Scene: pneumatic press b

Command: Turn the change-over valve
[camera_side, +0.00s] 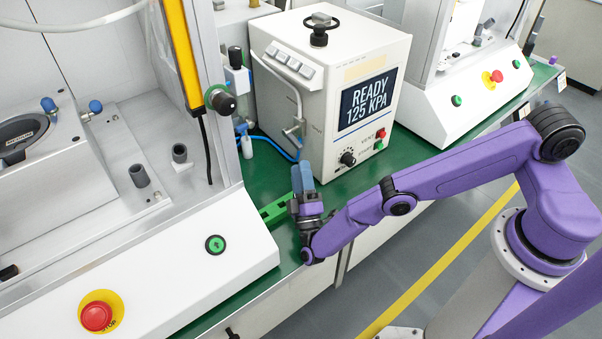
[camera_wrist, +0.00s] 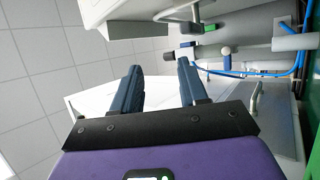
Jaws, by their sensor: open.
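My gripper (camera_side: 303,172) is open and empty, with blue fingers pointing up in the side view, in front of the white control box's left side. In the wrist view the two fingers (camera_wrist: 158,68) stand apart with nothing between them. No part is clearly marked as the change-over valve. A metal lever-like fitting (camera_side: 293,131) sits on the box's left side, above and behind the fingers in the picture. A bent metal rod also shows in the wrist view (camera_wrist: 255,97), right of the fingers.
The white control box (camera_side: 335,90) reads READY 125 KPA. Left is the press station (camera_side: 180,260) with a red stop button (camera_side: 96,316) and a green button (camera_side: 215,244). Blue hoses (camera_side: 275,146) run between station and box. A green slotted piece (camera_side: 277,209) lies beside my gripper.

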